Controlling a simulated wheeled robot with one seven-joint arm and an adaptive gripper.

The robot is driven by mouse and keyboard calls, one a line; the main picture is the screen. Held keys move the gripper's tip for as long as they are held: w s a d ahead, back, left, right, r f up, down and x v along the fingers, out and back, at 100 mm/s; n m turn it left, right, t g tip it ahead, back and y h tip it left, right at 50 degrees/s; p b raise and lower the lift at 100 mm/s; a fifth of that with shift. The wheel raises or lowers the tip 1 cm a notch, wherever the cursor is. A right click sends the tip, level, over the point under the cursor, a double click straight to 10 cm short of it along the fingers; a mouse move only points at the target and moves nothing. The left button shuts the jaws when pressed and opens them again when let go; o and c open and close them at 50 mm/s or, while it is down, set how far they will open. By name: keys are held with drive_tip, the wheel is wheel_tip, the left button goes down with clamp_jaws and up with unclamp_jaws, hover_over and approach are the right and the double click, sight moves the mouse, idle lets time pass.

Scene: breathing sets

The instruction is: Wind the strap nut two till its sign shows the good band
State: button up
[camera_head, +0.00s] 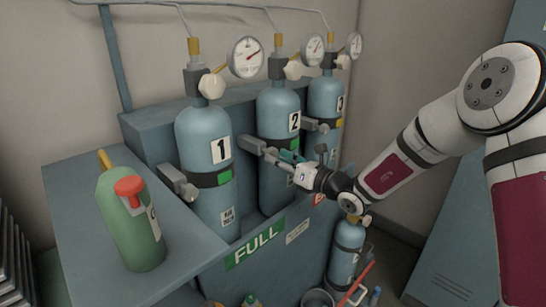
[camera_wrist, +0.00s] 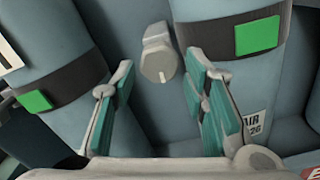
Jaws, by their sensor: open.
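Strap nut two (camera_wrist: 158,62) is a pale grey knob in the wrist view, left of cylinder two (camera_wrist: 225,80). In the head view the nut's grey fitting (camera_head: 252,146) is beside cylinder two (camera_head: 278,103). My gripper (camera_wrist: 158,78) is open, its teal-padded fingers on either side of the nut's line, with a visible gap to it; the depth between is hard to judge. In the head view my gripper (camera_head: 275,157) reaches in from the right. The sign (camera_wrist: 258,35) on cylinder two's black strap shows plain green. My gripper mostly hides that strap in the head view.
Cylinder one (camera_head: 205,135) stands left, with its own nut (camera_head: 179,184) and a green sign (camera_head: 224,176). Cylinder three (camera_head: 325,96) stands right. A green bottle (camera_head: 127,220) with a red knob stands on the shelf (camera_head: 75,210). A small cylinder (camera_head: 347,250) stands low right.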

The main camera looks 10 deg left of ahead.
drive_tip(key=v, duration=0.8)
drive_tip(key=shift+s+d, duration=0.3)
drive_tip(key=s+a+r+n+g+h+p, duration=0.1)
drive_tip(key=s+r+n+g, duration=0.2)
drive_tip(key=s+n, duration=0.4)
drive_tip(key=s+r+n+g+h+p, duration=0.15)
drive_tip(key=s+r+n+g, duration=0.3)
drive_tip(key=s, duration=0.55)
drive_tip(key=s+a+r+n+g+h+p, duration=0.1)
drive_tip(key=s+r+n+g, duration=0.2)
drive_tip(key=s+n, duration=0.45)
drive_tip(key=s+d+r+n+t+h+p, duration=0.2)
drive_tip(key=s+d+n+h, duration=0.3)
drive_tip(key=s+d, duration=0.3)
drive_tip(key=s+d+r+n+t+h+p, duration=0.1)
drive_tip(key=s+d+r+n+h+p, duration=0.1)
drive_tip(key=s+d+n+h, duration=0.3)
drive_tip(key=s+d, duration=0.4)
drive_tip(key=d, duration=0.4)
drive_tip(key=shift+r+t+h, duration=0.35)
drive_tip(key=shift+r, duration=0.05)
